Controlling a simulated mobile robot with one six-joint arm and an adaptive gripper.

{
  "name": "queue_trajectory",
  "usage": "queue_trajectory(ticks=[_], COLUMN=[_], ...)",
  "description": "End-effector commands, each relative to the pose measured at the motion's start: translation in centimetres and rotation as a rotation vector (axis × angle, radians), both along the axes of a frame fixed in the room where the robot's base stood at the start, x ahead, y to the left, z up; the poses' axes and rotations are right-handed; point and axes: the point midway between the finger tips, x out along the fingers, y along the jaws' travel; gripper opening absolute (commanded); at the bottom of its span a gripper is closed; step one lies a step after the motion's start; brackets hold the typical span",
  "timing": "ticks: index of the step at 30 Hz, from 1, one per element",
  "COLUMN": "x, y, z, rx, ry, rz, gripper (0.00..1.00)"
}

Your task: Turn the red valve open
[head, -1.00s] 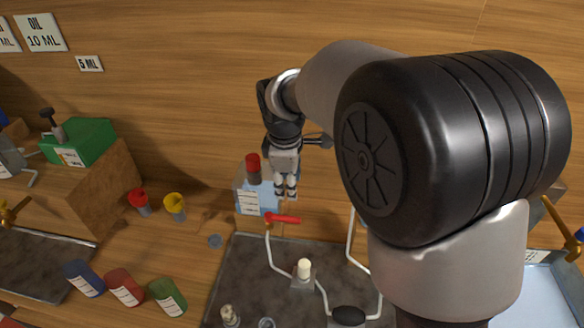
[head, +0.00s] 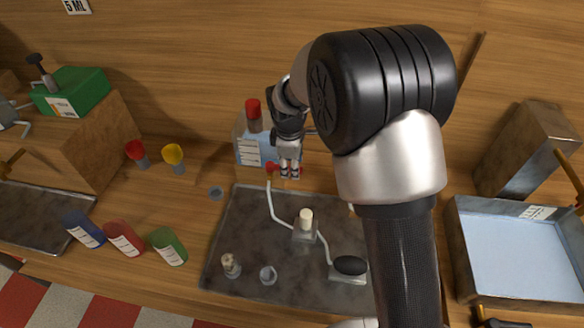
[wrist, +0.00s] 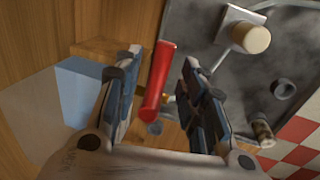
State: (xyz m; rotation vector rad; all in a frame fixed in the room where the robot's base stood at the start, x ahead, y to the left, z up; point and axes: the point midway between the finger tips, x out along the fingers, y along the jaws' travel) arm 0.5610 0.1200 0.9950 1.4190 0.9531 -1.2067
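The red valve (wrist: 158,82) has a long red handle. In the wrist view the handle lies between the two open fingers of my gripper (wrist: 160,92), nearer the left finger, and I see a gap to the right finger. I cannot tell whether the left finger touches it. In the head view my gripper (head: 289,172) points down over the valve (head: 272,167), at the back edge of the dark tray, and hides part of the handle. A pale pipe (head: 271,200) runs from below the valve along the tray.
A clear blue tank with a red cap (head: 253,109) stands just behind and left of the valve. The dark tray (head: 245,240) holds a white-topped fitting (head: 305,220) and a black knob (head: 350,265). A blue-floored tray (head: 530,250) is at right.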

Motion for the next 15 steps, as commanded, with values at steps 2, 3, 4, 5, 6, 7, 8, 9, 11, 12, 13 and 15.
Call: queue_trajectory(ticks=[2,3,4,5,6,7,8,9,11,12,13,15], x=[0.13,0.17,0.18,0.20,0.21,0.22,0.22,0.22,0.22,0.22,0.21,0.21], y=[-0.04,-0.05,-0.06,-0.06,-0.06,-0.06,-0.06,-0.06,-0.06,-0.06,-0.06,-0.05], z=[-0.67,-0.82,-0.90,-0.95,-0.98,-0.98,-0.98,-0.95,-0.94,-0.93,-0.94,-0.93], rx=[0.000,0.000,0.000,0.000,0.000,0.000,0.000,0.000,0.000,0.000,0.000,0.000], ry=[0.000,0.000,0.000,0.000,0.000,-0.001,-0.001,-0.001,-0.001,-0.001,-0.001,-0.001], rz=[0.000,0.000,0.000,0.000,0.000,0.000,0.000,0.000,-0.001,0.000,0.000,0.000], gripper=[0.38,0.38,0.38,0.38,0.38,0.38,0.38,0.38,0.38,0.38,0.37,0.32])
